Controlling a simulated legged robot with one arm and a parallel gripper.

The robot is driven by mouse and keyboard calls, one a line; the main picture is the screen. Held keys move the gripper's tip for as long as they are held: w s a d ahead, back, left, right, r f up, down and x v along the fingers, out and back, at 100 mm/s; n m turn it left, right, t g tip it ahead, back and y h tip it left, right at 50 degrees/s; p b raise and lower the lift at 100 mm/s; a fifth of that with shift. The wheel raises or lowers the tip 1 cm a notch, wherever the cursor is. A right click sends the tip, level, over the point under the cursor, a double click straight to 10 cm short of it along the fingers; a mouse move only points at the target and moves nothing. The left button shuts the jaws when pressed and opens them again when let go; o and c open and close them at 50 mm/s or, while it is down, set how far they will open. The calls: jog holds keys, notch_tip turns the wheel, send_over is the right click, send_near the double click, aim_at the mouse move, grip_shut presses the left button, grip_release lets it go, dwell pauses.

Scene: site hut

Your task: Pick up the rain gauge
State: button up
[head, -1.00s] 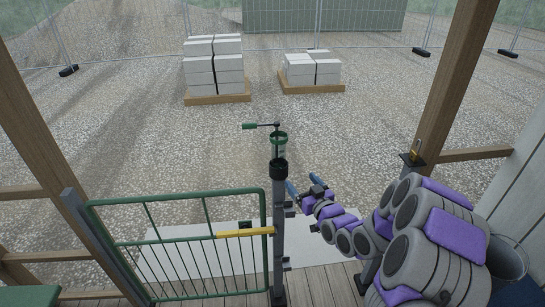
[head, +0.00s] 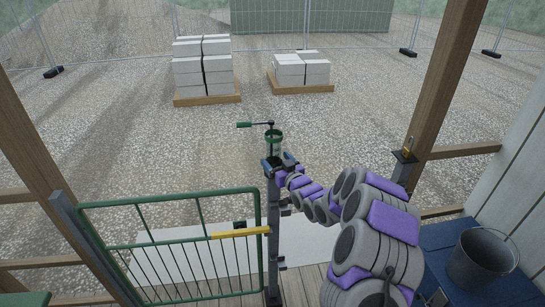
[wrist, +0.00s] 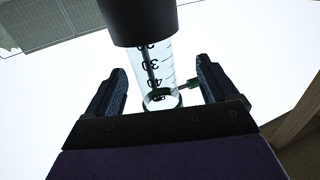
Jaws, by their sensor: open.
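The rain gauge (head: 274,144) is a clear tube with a green rim, upright in a black holder on top of a grey post. The wrist view shows the clear tube (wrist: 158,72) inverted, with black scale numbers, a green ring and the dark holder (wrist: 138,20). My gripper (head: 279,161) is open at the gauge, near the holder's height. In the wrist view my blue fingers (wrist: 161,75) stand on either side of the tube, with gaps on both sides. Part of the holder is hidden behind my fingers in the head view.
A green gate (head: 185,246) with a yellow bar joins the post at left. A bucket (head: 482,260) stands on a blue surface at right. Wooden posts frame both sides; open gravel lies beyond.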

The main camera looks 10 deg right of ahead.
aim_at(278, 156)
jog(key=shift+w+a, duration=0.2)
jog(key=shift+w, duration=0.05)
jog(key=w, duration=0.4)
jog(key=shift+w+d+r+b, duration=0.1)
jog(key=shift+d+b, duration=0.1)
jog(key=shift+b, duration=0.1)
jog(key=shift+w+a, duration=0.1)
jog(key=shift+a, duration=0.35)
jog(key=c, duration=0.3)
jog(key=shift+d, duration=0.25)
jog(key=c, duration=0.6)
jog(key=shift+a, duration=0.1)
jog(key=shift+c, duration=1)
jog(key=shift+r, duration=0.15)
